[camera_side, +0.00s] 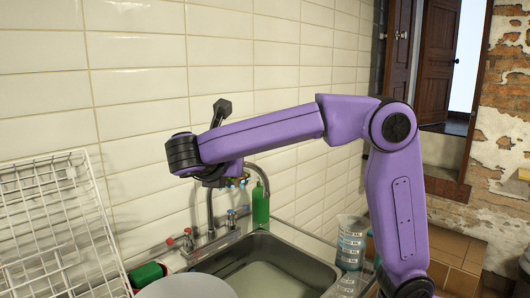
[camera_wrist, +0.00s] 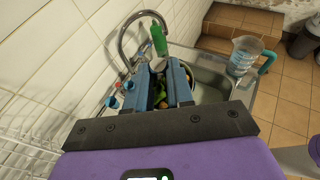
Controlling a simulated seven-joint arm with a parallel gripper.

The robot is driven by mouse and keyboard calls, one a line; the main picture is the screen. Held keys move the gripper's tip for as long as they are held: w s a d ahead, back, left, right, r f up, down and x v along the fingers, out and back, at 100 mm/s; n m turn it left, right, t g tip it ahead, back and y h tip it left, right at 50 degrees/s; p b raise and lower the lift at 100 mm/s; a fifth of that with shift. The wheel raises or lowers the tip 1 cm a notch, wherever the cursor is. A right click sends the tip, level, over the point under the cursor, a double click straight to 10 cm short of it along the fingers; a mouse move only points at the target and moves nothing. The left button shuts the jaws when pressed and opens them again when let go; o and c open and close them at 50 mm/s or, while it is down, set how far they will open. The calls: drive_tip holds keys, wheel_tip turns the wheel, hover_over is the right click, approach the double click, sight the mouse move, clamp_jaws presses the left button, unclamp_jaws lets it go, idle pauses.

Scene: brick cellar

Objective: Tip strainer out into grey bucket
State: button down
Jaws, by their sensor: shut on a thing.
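My gripper (camera_wrist: 168,72) points down over the sink area; its two blue-grey fingers are close together in the wrist view. In the side view, my gripper (camera_side: 222,178) is high in front of the tap, its fingers mostly hidden by my wrist. Green and orange bits (camera_wrist: 161,99) show between and below the fingers. They seem to lie in a dark round-rimmed thing, probably the strainer (camera_wrist: 189,77), mostly hidden behind the fingers. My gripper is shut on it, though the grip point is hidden. A dark grey bucket-like container (camera_wrist: 305,42) stands on the floor at the upper right.
The metal sink (camera_side: 262,268) lies below, with a curved tap (camera_wrist: 122,42) and a green bottle (camera_side: 260,204) behind. A measuring jug (camera_side: 352,242) stands right of the sink. A white wire rack (camera_side: 55,225) and a pale round thing (camera_side: 187,288) are at left.

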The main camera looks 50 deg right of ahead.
drive_tip(key=s+a+n+t+y, duration=0.2)
drive_tip(key=s+a, duration=0.2)
drive_tip(key=a, duration=0.5)
drive_tip(key=s+a+n+t+y, duration=0.15)
drive_tip(key=s+a, duration=0.25)
drive_tip(key=a, duration=0.5)
drive_tip(key=d+f+m+y, duration=0.5)
drive_tip(key=f+m+y, duration=0.3)
drive_tip(key=f+y, duration=0.4)
drive_tip(key=shift+w+d+g+y, duration=0.15)
drive_tip(key=shift+d+g+y, duration=0.25)
drive_tip(key=shift+y, duration=0.35)
drive_tip(key=shift+f+m+y, duration=0.25)
drive_tip(key=shift+m+y, duration=0.05)
drive_tip(key=shift+m, duration=0.05)
drive_tip(key=shift+f+m+t+y, duration=0.4)
drive_tip(key=shift+m+y, duration=0.1)
drive_tip(key=shift+y, duration=0.1)
